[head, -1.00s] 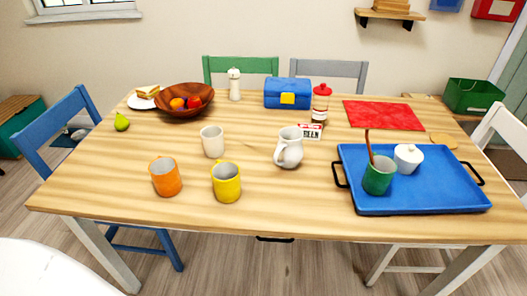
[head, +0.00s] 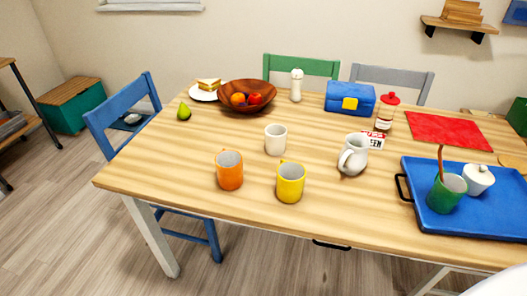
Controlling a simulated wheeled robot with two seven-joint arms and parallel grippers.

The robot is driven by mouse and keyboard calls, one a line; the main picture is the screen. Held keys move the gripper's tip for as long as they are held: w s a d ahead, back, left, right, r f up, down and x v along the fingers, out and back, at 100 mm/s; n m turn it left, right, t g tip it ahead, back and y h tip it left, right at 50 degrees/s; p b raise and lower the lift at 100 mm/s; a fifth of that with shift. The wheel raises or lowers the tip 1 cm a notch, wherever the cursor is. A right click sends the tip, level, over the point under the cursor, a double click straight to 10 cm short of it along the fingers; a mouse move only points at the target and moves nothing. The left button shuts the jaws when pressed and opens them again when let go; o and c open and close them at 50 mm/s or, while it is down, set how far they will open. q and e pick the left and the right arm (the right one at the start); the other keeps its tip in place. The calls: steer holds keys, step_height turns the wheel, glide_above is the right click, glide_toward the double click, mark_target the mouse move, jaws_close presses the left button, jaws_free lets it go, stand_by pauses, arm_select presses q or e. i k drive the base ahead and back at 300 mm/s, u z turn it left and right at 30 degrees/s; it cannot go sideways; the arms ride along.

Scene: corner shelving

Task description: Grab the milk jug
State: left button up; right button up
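The milk jug (head: 352,155) is a small white pitcher with a handle on its left side, standing upright on the wooden table (head: 215,135), right of centre in the head view. A white cup (head: 276,140) stands to its left, and the blue tray (head: 480,223) lies to its right. Nothing touches the jug's front; a small printed card stands just behind it. Neither of my grippers shows in the head view.
An orange mug (head: 229,171) and a yellow mug (head: 290,182) stand near the front edge. The tray holds a green mug (head: 446,194) and a white sugar pot (head: 478,179). A brown fruit bowl (head: 247,98) and blue lunchbox (head: 350,98) stand behind.

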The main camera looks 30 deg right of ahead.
mark_target(354, 157)
steer(key=u, duration=1.05)
steer(key=k, duration=0.45)
steer(key=z, duration=1.3)
